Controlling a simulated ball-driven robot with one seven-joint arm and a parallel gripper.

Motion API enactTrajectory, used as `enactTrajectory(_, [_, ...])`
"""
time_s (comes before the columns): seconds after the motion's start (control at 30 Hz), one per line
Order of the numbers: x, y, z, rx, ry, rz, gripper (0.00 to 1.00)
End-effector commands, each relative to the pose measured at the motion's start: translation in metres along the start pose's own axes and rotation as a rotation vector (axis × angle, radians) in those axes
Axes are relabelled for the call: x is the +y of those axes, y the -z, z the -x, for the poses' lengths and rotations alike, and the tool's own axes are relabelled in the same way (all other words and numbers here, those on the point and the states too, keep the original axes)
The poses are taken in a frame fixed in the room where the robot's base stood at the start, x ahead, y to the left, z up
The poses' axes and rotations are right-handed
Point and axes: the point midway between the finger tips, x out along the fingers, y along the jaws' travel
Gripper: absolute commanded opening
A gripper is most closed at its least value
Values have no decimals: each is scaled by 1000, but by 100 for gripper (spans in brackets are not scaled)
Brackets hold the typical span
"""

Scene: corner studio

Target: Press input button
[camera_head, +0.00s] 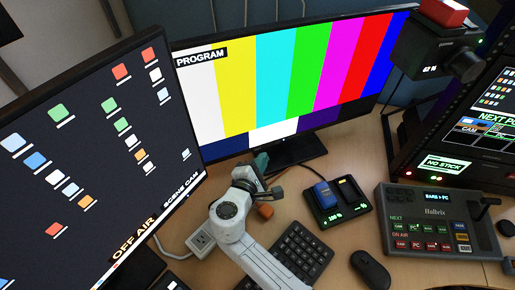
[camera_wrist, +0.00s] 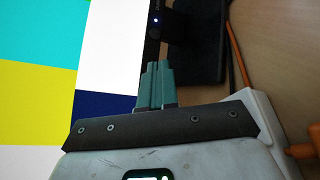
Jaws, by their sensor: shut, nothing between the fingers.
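My gripper (camera_head: 261,160) is shut and empty, with its teal fingertips near the lower edge of the PROGRAM monitor (camera_head: 272,85). In the wrist view the shut fingers (camera_wrist: 157,80) point along the monitor's black bezel (camera_wrist: 153,50). A small bluish-white lit round spot (camera_wrist: 156,20) shows on that bezel, beyond the fingertips. It may be the input button, but I cannot read a label on it. Whether the fingertips touch the bezel cannot be told. The bezel nearest my gripper is partly hidden by the fingers.
The monitor's black stand (camera_head: 292,152) rests on the wooden desk. A charger (camera_head: 337,203) with a blue battery, a keyboard (camera_head: 290,256), a mouse (camera_head: 371,269) and a Halbrix switcher (camera_head: 440,222) lie to the right. A dark monitor (camera_head: 95,150) stands at left. An orange cable (camera_wrist: 240,60) runs nearby.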

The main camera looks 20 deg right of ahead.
Motion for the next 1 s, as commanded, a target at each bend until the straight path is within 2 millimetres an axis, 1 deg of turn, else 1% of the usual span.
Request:
enactTrajectory(0.3, [-13, -16, 21, 1, 0, 3, 0])
enactTrajectory(0.6, [-26, -28, 37, 0, 1, 1, 0])
enactTrajectory(1.0, [-28, -29, 40, 0, 0, 0, 0])
